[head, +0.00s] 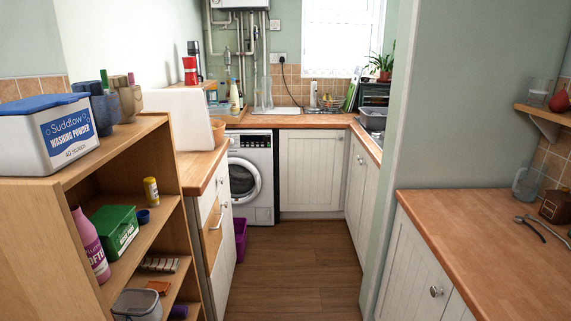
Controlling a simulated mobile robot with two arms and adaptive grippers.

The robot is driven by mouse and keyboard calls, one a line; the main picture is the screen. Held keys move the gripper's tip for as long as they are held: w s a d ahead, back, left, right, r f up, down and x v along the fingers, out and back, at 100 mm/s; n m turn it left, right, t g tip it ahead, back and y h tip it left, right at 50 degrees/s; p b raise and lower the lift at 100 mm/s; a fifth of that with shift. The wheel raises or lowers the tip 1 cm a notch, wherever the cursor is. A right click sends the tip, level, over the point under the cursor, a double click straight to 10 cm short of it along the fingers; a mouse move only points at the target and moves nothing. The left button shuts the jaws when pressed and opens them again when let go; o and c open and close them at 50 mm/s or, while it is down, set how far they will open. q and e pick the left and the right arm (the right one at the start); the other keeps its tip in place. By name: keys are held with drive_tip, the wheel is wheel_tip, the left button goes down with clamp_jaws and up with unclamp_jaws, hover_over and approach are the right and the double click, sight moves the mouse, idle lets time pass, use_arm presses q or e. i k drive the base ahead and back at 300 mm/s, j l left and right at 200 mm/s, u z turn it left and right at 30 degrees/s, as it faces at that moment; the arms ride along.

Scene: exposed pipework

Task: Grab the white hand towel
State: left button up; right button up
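I cannot make out a white hand towel for certain. A small flat white item (275,111) lies on the far counter above the washing machine. It is too small to tell whether it is cloth. Neither of my grippers is in view.
A wooden shelf unit (120,160) stands close at left, with a white washing powder box (48,135) on top. A large white box-like object (182,122) sits on the left counter behind it. A right counter (490,235) holds a metal tool (530,228). The wooden floor (290,270) between is clear, with a purple bin (240,239) beside the left cabinet.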

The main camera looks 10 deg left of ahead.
sight(192, 130)
drive_tip(key=i+u, duration=0.15)
drive_tip(key=i, duration=0.35)
drive_tip(key=i+l+u, duration=0.2)
drive_tip(key=i, duration=0.3)
drive_tip(key=i+l+u, duration=0.15)
drive_tip(key=i, duration=0.3)
drive_tip(key=i+l+u, duration=0.2)
drive_tip(key=i, duration=0.3)
